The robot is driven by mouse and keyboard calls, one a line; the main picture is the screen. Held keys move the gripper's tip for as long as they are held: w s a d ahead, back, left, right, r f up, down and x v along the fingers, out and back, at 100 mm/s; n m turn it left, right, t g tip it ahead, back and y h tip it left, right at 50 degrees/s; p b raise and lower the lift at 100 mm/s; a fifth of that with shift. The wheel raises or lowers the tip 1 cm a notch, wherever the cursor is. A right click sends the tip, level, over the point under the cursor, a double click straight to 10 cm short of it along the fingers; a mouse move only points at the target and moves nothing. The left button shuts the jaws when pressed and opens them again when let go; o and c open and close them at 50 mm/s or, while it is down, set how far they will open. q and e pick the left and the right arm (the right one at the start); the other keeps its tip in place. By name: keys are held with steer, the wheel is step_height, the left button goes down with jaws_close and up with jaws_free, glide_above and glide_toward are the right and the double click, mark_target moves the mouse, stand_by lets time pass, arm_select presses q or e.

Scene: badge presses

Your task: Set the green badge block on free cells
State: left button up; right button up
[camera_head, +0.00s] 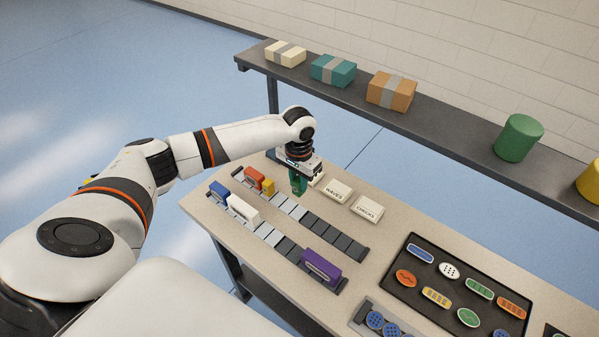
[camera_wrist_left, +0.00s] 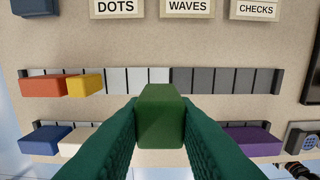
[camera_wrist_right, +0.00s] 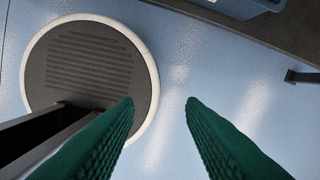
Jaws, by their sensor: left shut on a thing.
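My left gripper (camera_head: 298,188) is shut on the green badge block (camera_wrist_left: 160,112) and holds it above the table. In the left wrist view the block appears just below the back rack (camera_wrist_left: 118,80), near where its pale cells meet its dark cells. The back rack holds an orange-red block (camera_head: 254,176) and a yellow block (camera_head: 268,187) at its left end; its other cells are bare. The front rack (camera_head: 268,234) holds blue (camera_head: 220,195), white (camera_head: 243,210) and purple (camera_head: 321,267) blocks, with bare cells between white and purple. My right gripper (camera_wrist_right: 160,100) is open and empty above the floor.
Label blocks, including WAVES (camera_head: 337,191) and CHECKS (camera_head: 367,209), stand behind the back rack. A black tray (camera_head: 393,281) of patterned badges lies to the right. A shelf (camera_head: 440,125) behind carries boxes and cylinders.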

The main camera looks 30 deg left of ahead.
mark_target(298, 191)
arm_select(q)
steer(key=shift+f+b, duration=1.95)
steer(key=shift+b, duration=0.55)
steer(key=shift+f, duration=0.25)
step_height(298, 191, down, 4)
steer(key=shift+r+b, duration=0.1)
steer(key=shift+b, duration=0.7)
steer(key=shift+f, duration=0.6)
steer(key=shift+f, duration=0.25)
steer(key=o, duration=1.1)
steer(key=shift+c, duration=0.2)
